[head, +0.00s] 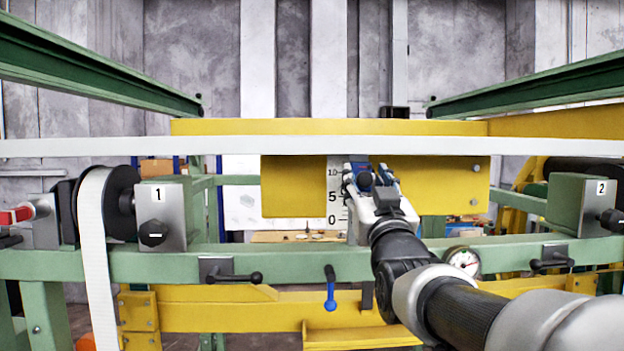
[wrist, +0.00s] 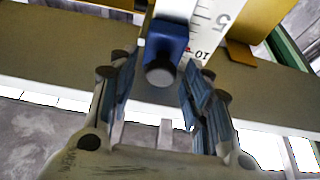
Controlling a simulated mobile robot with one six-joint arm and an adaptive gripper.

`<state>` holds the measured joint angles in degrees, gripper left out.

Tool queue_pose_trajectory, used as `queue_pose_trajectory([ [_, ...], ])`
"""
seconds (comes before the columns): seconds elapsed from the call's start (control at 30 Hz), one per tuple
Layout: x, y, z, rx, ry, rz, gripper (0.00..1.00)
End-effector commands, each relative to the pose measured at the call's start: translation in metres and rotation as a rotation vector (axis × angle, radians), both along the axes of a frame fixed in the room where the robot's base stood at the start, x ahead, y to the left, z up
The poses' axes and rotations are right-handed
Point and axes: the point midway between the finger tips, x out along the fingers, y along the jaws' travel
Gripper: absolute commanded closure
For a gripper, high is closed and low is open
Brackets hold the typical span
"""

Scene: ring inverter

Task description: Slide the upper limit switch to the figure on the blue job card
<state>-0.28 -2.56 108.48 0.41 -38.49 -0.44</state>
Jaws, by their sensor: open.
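A blue switch block (wrist: 167,42) with a round grey knob (wrist: 161,74) sits beside a white scale (wrist: 212,25) in the wrist view, where the scale's 5 and 10 appear upside down. My gripper (wrist: 158,88) is open, with one finger on each side of the block and knob; I see no clear contact. In the head view, the scale (head: 333,195) reads 10, 5 and 0 from top to bottom. My gripper (head: 370,178) is just right of it, near the 10, and partly hides the block. The exact reading is hidden. I cannot make out a blue job card.
Yellow plates (head: 293,186) flank the scale, under a long white bar (head: 220,148). Grey-green boxes numbered 1 (head: 160,215) and 2 (head: 580,203) stand at the sides.

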Motion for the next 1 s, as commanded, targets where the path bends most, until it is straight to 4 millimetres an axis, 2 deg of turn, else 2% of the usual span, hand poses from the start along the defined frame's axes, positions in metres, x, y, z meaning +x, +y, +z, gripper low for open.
queue_pose_trajectory([
  [0.17,-0.0001,0.0001,-0.0006,0.000,0.001,0.000,0.56],
  [0.83,-0.0003,0.0001,-0.0006,0.000,0.001,0.000,1.00],
  [1.0,-0.0003,0.0001,-0.0006,0.000,0.001,0.000,1.00],
])
